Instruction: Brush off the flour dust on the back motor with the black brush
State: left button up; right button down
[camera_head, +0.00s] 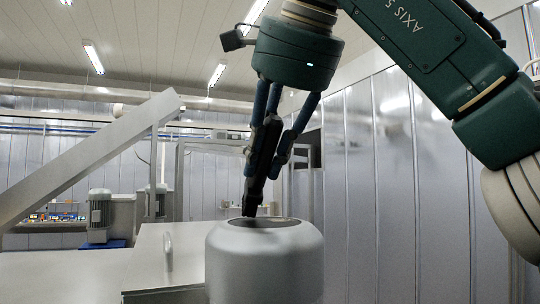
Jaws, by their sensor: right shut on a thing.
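My right gripper (268,152) hangs from the arm at the upper right. Its blue fingers are shut on the black brush (259,165), which points down and leans slightly. The brush's lower end is at the opening of a grey round vessel; I cannot tell whether it is inside or just behind the rim. A grey finned motor (99,212) stands upright on a blue base at the back left, well away from the gripper. It is too small to tell whether flour dust lies on it. My left gripper is not in view.
The grey round vessel (264,270) stands in the foreground. A pale cabinet or machine top (150,268) with a handle lies left of it. A sloping metal chute (95,157) rises at the left. Metal panel walls (400,200) close off the right.

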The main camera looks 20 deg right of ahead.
jog(key=shift+s+d, duration=0.2)
jog(key=shift+d, duration=0.7)
jog(key=shift+s+a, duration=0.1)
jog(key=shift+s, duration=3.35)
jog(key=shift+w+d+r, duration=0.1)
jog(key=shift+w+d, duration=0.15)
jog(key=shift+w, duration=1)
jog(key=shift+w+d+f, duration=0.1)
jog(key=shift+w+d, duration=0.15)
jog(key=shift+w, duration=1.05)
jog(key=shift+w+d+r, duration=0.1)
jog(key=shift+w+d, duration=0.15)
jog(key=shift+w, duration=1)
jog(key=shift+s+d, duration=0.1)
jog(key=shift+s, duration=1.55)
jog(key=shift+s+a, duration=0.3)
jog(key=shift+s, duration=0.3)
jog(key=shift+s+a, duration=0.25)
jog(key=shift+s, duration=0.35)
jog(key=shift+s+a, duration=0.3)
jog(key=shift+s, duration=0.3)
